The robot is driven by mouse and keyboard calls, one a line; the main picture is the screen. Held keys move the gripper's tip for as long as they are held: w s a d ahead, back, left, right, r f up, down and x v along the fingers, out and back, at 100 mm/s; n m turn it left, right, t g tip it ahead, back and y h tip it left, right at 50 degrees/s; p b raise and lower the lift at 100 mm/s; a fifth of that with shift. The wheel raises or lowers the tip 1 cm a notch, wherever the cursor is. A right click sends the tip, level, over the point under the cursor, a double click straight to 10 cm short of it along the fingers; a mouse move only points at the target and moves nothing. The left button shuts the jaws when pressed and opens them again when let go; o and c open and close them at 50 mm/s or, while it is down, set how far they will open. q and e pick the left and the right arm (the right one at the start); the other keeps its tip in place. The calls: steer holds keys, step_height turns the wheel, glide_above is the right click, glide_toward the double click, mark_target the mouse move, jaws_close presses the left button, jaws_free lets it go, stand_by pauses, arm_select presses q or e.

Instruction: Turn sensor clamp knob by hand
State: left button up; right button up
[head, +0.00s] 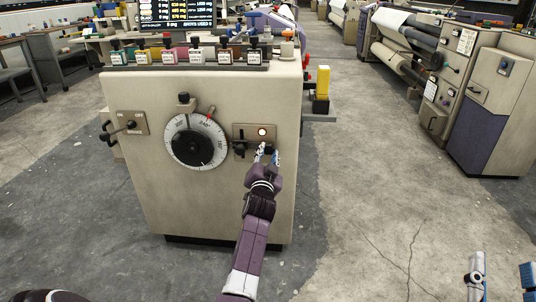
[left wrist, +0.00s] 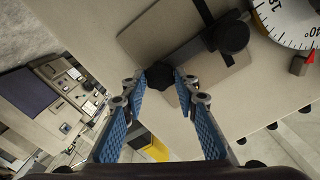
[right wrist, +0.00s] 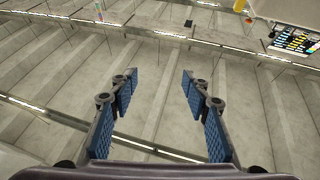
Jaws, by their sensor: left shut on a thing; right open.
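The sensor clamp knob, a dark lobed knob (left wrist: 160,74), sits between my left gripper's fingertips in the left wrist view. My left gripper (left wrist: 158,86) is shut on it, with a finger on each side. In the head view my left gripper (head: 267,153) reaches the lower right of a tan plate (head: 240,131) on the loom's front panel and mostly covers the knob. The plate carries a lit round lamp (head: 262,132) and a dark bar. My right gripper (right wrist: 158,85) is open and empty in the right wrist view, and partly shows at the head view's lower right.
A large graduated dial (head: 220,151) with a red marker is left of the plate. A crank handle (head: 130,125) sticks out further left. A yellow block (head: 323,80) stands right of the cabinet. The floor (head: 380,190) to the right is clear.

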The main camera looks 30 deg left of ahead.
arm_select(q)
steer(key=shift+r+m+p, duration=0.1)
steer(key=shift+m+p, duration=0.25)
steer(key=shift+m, duration=0.25)
steer(key=o, duration=0.5)
steer(key=shift+m, duration=0.8)
steer(key=o, duration=0.4)
steer(key=shift+o, duration=0.2)
